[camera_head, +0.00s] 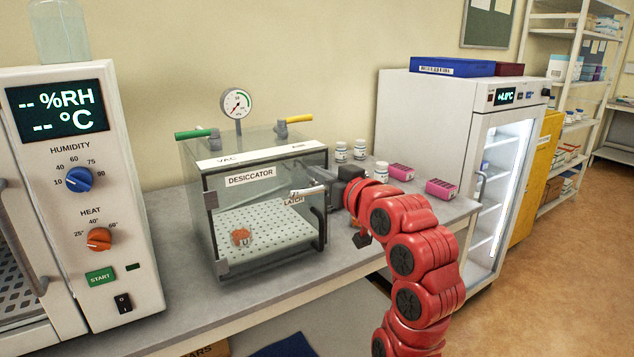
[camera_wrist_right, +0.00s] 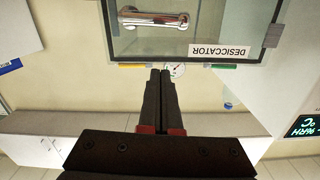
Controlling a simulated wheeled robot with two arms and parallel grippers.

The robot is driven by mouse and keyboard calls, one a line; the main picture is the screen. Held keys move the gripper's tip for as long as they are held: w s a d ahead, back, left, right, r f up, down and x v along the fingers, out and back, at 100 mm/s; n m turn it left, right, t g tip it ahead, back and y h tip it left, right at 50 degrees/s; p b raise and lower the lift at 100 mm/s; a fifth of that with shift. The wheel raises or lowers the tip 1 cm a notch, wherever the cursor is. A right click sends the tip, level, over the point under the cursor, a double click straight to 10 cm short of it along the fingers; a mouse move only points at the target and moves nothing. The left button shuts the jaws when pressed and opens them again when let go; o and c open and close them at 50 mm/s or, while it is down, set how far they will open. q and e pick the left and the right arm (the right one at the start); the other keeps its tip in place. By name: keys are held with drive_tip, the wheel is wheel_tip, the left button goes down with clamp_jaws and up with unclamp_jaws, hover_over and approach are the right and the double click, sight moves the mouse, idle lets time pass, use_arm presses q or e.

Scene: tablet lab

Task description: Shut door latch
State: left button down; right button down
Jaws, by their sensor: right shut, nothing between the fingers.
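The desiccator (camera_head: 262,205) is a clear box with a glass front door that looks closed against the frame. The silver latch lever (camera_head: 308,191) lies about horizontal at the door's upper right, by the LATCH label (camera_head: 293,201). In the right wrist view, which is upside down, the lever (camera_wrist_right: 152,19) shows as a shiny bar beyond the fingertips. My right gripper (camera_head: 332,187) is just right of the lever, its fingers partly hidden; the wrist view shows the fingers (camera_wrist_right: 160,72) together and empty. Contact with the lever cannot be told. My left gripper is out of view.
A black door handle (camera_head: 318,227) hangs below the latch. Green (camera_head: 194,133) and yellow (camera_head: 298,119) valve handles and a gauge (camera_head: 237,103) stand on top. White bottles (camera_head: 360,149) and pink boxes (camera_head: 401,171) are right; a humidity oven (camera_head: 85,200) is left.

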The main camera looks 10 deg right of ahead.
drive_tip(key=v, duration=0.8)
drive_tip(key=shift+f, duration=0.2)
